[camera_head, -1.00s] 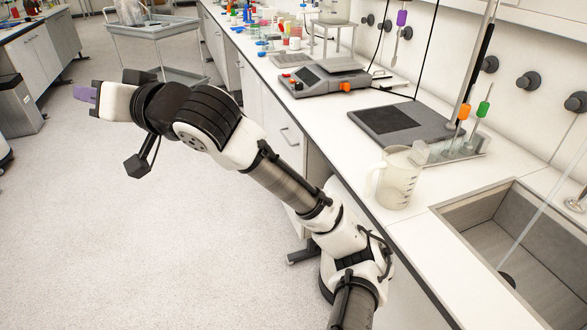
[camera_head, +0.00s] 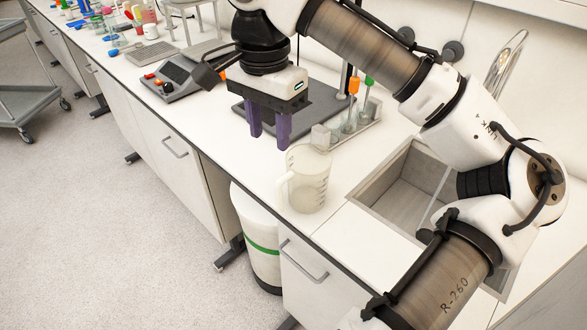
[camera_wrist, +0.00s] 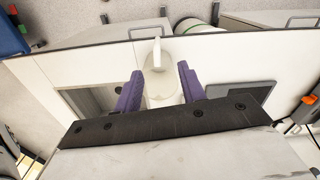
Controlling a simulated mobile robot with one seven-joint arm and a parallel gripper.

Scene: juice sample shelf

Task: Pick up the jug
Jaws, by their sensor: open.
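The jug (camera_head: 308,181) is a clear, graduated plastic jug with a handle and spout. It stands upright on the white counter near its front edge, beside the sink. Its handle points left, toward the counter edge, in the head view. My gripper (camera_head: 269,144), with two purple fingers pointing down, is above the counter, to the left of and a little behind the jug in the head view. The gripper is open and empty. In the wrist view the jug (camera_wrist: 160,80) shows between and beyond the two fingers (camera_wrist: 160,88), its handle toward the top; its lower part is hidden by the gripper body.
A sink (camera_head: 405,178) lies right of the jug. A rack with orange- and green-topped tubes (camera_head: 357,118) stands just behind it. A dark plate device (camera_head: 318,98) and a scale (camera_head: 181,76) are farther along the counter. A white bin (camera_head: 256,235) stands below the counter's front edge.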

